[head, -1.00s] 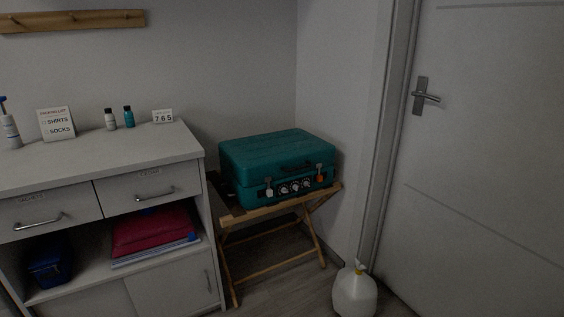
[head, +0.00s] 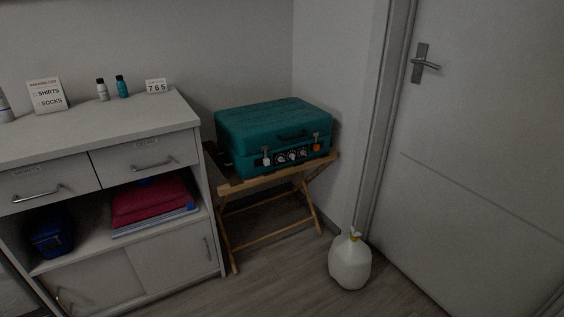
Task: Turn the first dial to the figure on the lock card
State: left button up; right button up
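A teal suitcase (head: 270,125) lies shut on a folding wooden stand in the corner. Its front face carries a row of three small round dials; the first dial (head: 281,158) is the left one, just right of a pale latch. The figures on the dials are too small to read. An orange latch (head: 316,146) sits at the right of the row. The lock card (head: 157,86) stands on the cabinet top and reads 7 6 5, with small print above. Neither of my grippers is in view.
The white cabinet (head: 150,120) with drawers stands at the left, holding a packing list card (head: 46,95) and small bottles (head: 122,86). The wooden stand (head: 262,178) has open floor in front.

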aim_at(250, 167)
jog(key=i+l+u, duration=0.1)
jog(key=i+u, duration=0.15)
jog(key=i, duration=0.5)
jog(key=i+j, duration=0.1)
jog(key=i, duration=0.3)
jog(key=i+j+u, duration=0.1)
jog(key=i, duration=0.25)
